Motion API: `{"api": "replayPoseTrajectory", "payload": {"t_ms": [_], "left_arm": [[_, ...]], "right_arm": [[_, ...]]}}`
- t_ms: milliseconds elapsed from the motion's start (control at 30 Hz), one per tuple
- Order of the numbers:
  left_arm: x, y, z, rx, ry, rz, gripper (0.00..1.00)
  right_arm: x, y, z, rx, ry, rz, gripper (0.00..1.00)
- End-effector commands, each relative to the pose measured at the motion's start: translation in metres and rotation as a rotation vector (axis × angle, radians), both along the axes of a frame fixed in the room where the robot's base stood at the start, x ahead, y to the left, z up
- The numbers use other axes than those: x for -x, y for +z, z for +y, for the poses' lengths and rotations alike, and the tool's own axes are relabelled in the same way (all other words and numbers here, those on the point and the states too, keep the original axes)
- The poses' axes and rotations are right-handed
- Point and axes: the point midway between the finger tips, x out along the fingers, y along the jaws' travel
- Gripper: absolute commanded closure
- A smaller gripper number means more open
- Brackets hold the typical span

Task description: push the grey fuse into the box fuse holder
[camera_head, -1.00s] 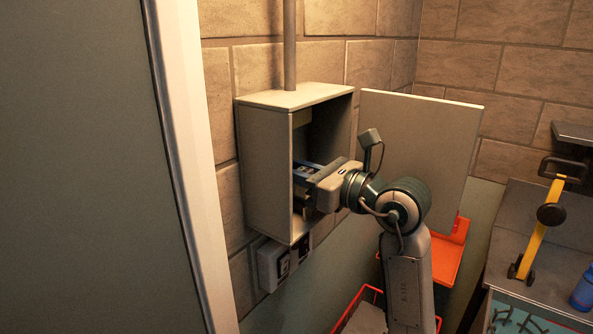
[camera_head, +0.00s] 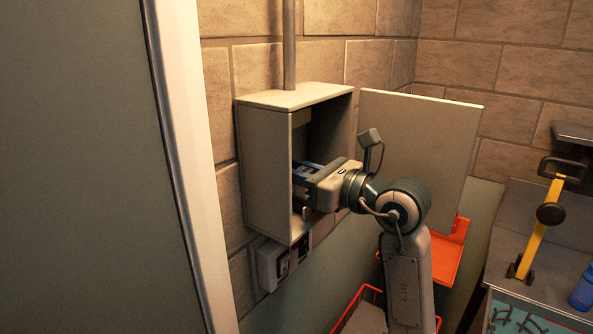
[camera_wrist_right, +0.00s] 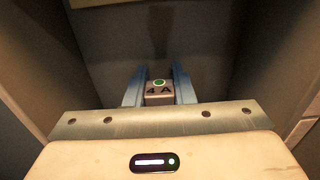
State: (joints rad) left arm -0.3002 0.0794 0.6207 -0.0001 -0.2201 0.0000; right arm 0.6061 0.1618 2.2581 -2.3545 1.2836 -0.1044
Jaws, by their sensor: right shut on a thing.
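The open grey wall box (camera_head: 265,165) is at the middle of the head view. My right gripper (camera_head: 304,174) reaches into it from the right. The fuse's far end and the fuse holder are hidden, so I cannot tell whether the fuse touches the holder. My left gripper is not in view.
The box's door (camera_head: 425,140) stands open to the right, behind my arm. A conduit (camera_head: 289,45) rises from the box top. A socket (camera_head: 272,265) is below the box. Red trays (camera_head: 450,250) and a workbench (camera_head: 520,220) with a yellow tool (camera_head: 541,230) are at the right.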

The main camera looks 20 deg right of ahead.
Motion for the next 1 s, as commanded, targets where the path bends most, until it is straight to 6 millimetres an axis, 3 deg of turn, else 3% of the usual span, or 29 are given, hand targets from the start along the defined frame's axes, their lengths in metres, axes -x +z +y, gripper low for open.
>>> {"api": "replayPoseTrajectory", "payload": {"t_ms": [900,933,1000], "left_arm": [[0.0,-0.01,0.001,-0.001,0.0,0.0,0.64],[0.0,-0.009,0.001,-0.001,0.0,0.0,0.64],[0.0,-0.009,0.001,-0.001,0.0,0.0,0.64]], "right_arm": [[0.0,-0.013,0.0,0.0,0.0,0.0,1.0],[0.0,-0.012,0.0,0.0,0.0,0.0,0.72],[0.0,-0.012,0.0,0.0,0.0,0.0,0.58]]}}
